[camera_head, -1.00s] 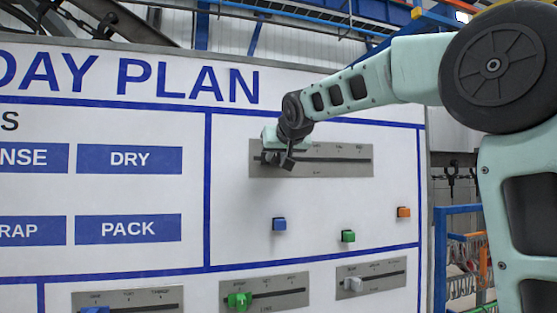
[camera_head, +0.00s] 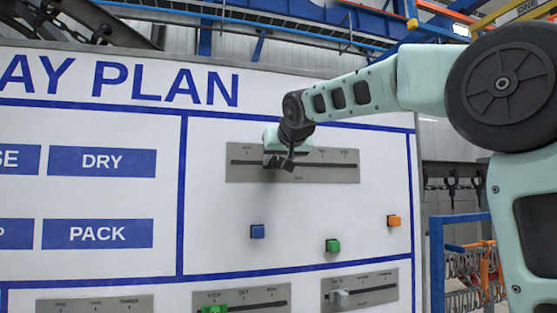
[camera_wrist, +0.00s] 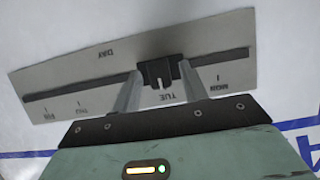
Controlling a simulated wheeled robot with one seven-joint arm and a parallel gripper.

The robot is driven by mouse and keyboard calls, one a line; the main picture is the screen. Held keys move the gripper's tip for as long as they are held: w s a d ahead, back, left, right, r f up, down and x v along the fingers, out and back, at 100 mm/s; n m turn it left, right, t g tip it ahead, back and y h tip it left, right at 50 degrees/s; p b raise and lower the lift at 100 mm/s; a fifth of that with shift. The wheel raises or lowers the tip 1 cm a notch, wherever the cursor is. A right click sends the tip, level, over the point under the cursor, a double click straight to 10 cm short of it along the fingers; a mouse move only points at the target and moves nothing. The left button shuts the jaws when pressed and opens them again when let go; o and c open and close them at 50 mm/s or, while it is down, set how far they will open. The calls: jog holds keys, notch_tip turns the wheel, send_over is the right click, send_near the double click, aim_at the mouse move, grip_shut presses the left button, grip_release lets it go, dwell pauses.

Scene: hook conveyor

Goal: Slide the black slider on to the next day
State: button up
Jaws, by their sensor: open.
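The black slider (camera_wrist: 157,72) sits in the dark slot of the grey day plate (camera_wrist: 95,67), at the TUE mark in the wrist view. The plate appears upside down there, with MON at the right and FRI at the far left. My gripper (camera_wrist: 158,88) is open, with one finger on each side of the slider. The left finger looks very near or touching it; a small gap shows at the right one. In the head view my gripper (camera_head: 283,160) is at the left part of the day plate (camera_head: 325,174) and mostly hides the slider.
Hanging racks stand right of the board.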

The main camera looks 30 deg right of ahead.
jog(key=shift+s, duration=0.15)
jog(key=b+v, duration=0.6)
jog(key=v, duration=1.1)
jog(key=shift+r, duration=0.1)
jog(key=a+f+n+g+y+b, duration=0.1)
jog(key=a+f+n+g+y, duration=0.1)
jog(key=a+f, duration=0.65)
jog(key=a+f+n+g+y+b, duration=0.15)
jog(key=a+f, duration=0.25)
jog(key=f, duration=0.9)
jog(key=a+f+n+g+y+b, duration=0.1)
jog(key=a+f+n+g+y, duration=0.15)
jog(key=a+f, duration=0.6)
jog(key=s+a+f+n+g+b, duration=0.15)
jog(key=s+f, duration=0.25)
jog(key=f, duration=0.5)
jog(key=s+a+f+n+g, duration=0.15)
jog(key=s+f, duration=0.25)
jog(key=f, duration=0.5)
jog(key=s+d+f+n+g+h+b, duration=0.1)
jog(key=s+f+g, duration=0.3)
jog(key=s+f, duration=1)
jog(key=shift+s+d+f+n+h, duration=0.3)
jog(key=shift+s+d+f+n, duration=0.15)
jog(key=shift+f, duration=0.35)
